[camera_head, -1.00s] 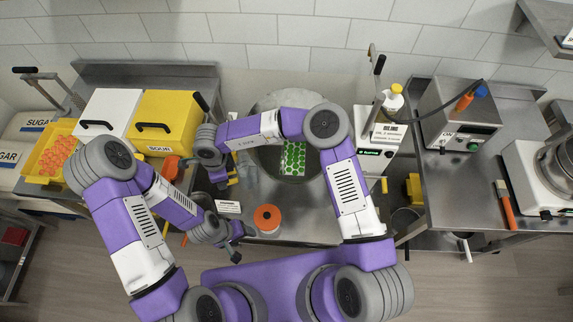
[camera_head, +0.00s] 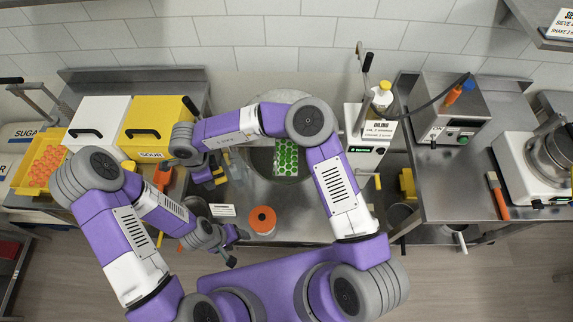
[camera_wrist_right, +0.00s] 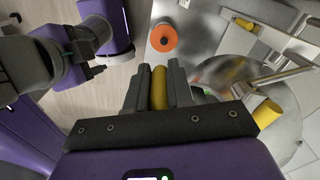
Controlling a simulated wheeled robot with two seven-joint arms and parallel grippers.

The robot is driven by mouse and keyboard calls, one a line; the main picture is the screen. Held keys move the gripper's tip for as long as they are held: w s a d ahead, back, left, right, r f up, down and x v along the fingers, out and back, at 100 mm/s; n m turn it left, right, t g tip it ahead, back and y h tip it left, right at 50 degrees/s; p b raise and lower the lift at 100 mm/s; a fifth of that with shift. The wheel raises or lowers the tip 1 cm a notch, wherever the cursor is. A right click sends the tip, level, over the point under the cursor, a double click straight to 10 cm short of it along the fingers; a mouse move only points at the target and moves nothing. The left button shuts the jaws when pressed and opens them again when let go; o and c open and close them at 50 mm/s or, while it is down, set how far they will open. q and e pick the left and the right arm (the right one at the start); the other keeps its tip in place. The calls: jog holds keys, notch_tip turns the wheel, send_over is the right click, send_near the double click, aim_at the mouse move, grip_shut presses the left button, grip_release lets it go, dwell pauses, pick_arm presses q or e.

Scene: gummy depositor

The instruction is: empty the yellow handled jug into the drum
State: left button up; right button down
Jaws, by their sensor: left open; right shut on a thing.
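My right gripper (camera_wrist_right: 158,78) is shut on a yellow upright bar (camera_wrist_right: 159,90), which looks like the jug's handle. The jug's body cannot be made out. In the head view yellow parts (camera_head: 217,177) show beside my right gripper, partly covered by my arm. The drum looks to be the round steel vessel (camera_head: 283,97) at the back centre, partly hidden by my right arm; a round steel surface (camera_wrist_right: 285,95) also shows at the right in the wrist view. My left gripper (camera_head: 232,250) is open and empty over the table's front edge, left of an orange-topped round item.
The orange-topped round item (camera_head: 262,220) stands at the table's front. The yellow SOUR bin (camera_head: 152,120) and white bin (camera_head: 98,120) stand left. A scale-like machine (camera_head: 368,130) with a lever stands right of the drum.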

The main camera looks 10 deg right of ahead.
jog(key=s+a, duration=0.2)
jog(key=s, duration=0.5)
jog(key=shift+s, duration=0.25)
jog(key=shift+s, duration=0.1)
dwell(0.6)
